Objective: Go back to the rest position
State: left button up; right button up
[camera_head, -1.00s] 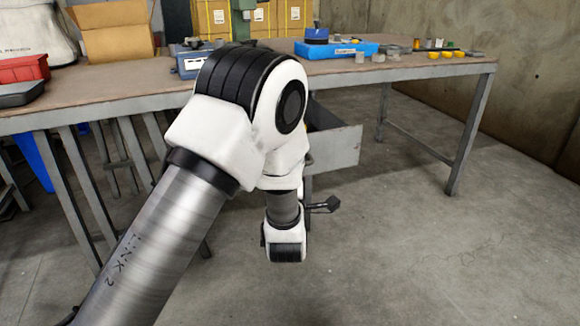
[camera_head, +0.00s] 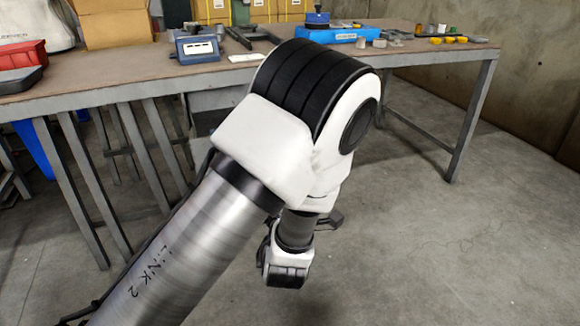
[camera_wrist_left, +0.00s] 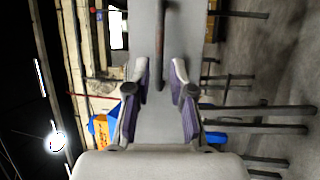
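My left arm comes in from the left in the head view, raised and bent, with its wrist hanging low over the floor in front of the workbench. The head view shows only a small dark part beside the wrist, and the arm hides the rest of the gripper. In the left wrist view my left gripper (camera_wrist_left: 160,80) has its two purple-padded fingers apart, with nothing between them. My right gripper is not in view.
A workbench (camera_head: 110,90) runs across the back. On it are a red bin (camera_head: 22,63), a cardboard box (camera_head: 115,22), a blue-grey device (camera_head: 196,46) and a blue tray (camera_head: 336,35) with small parts nearby. The concrete floor (camera_head: 440,260) at right is clear.

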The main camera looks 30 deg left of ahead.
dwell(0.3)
pick_arm(q)
jog(key=s+a+f+m+g+h+p, duration=0.1)
jog(key=s+f+m+g+h, duration=0.3)
jog(key=f, duration=0.9)
jog(key=s+a+f+m+g+p, duration=0.15)
jog(key=s+f+g, duration=0.35)
jog(key=s+f, duration=0.65)
jog(key=s+d+f+m+g+h, duration=0.3)
jog(key=s+f+m+g, duration=0.2)
jog(key=s+m, duration=0.3)
jog(key=s+d+f+m+g+h, duration=0.2)
jog(key=s+d+f+m+g, duration=0.15)
jog(key=s+f+m, duration=0.35)
notch_tip(320, 180, up, 39)
jog(key=m+p, duration=0.1)
jog(key=p, duration=3.7)
jog(key=shift+a+r, duration=0.2)
jog(key=shift+a, duration=0.15)
jog(key=shift+s, duration=0.15)
